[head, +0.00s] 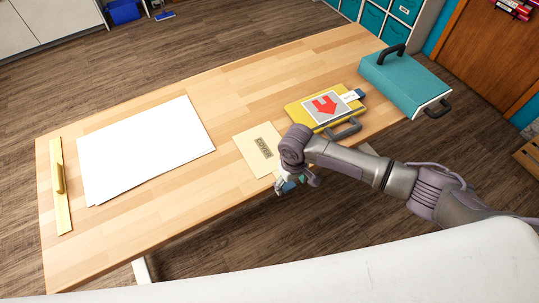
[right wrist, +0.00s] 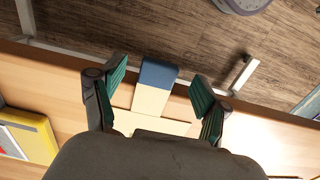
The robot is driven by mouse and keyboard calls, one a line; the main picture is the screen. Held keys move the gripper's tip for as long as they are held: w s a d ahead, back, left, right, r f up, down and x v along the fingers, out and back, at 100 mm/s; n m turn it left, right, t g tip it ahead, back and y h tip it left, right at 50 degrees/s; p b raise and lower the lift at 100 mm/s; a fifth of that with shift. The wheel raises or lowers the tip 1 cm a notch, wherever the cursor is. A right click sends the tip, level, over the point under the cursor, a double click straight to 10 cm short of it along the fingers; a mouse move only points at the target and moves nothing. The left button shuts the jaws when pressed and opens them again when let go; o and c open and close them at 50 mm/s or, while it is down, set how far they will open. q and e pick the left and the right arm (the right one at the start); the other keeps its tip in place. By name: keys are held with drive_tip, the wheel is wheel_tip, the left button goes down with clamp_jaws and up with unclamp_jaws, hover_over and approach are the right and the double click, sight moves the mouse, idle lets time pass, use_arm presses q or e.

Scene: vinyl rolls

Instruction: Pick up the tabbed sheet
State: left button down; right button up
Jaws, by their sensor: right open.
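A cream sheet (head: 250,145) with a printed dark label lies on the table near its front edge. In the right wrist view a cream tab (right wrist: 151,101) with a blue end (right wrist: 158,74) juts out past the table edge; it seems to belong to this sheet. My right gripper (head: 290,186) is at the front edge by the sheet and hides part of it. In the wrist view its open teal-padded fingers (right wrist: 158,92) stand on either side of the tab, apart from it. My left gripper is not in view.
A teal case (head: 405,82) stands at the far right. Bare table lies between.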

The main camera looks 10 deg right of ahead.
drive_tip(key=shift+f, duration=0.8)
drive_tip(key=c, duration=1.1)
drive_tip(key=shift+c, duration=0.2)
drive_tip(key=shift+r, duration=0.15)
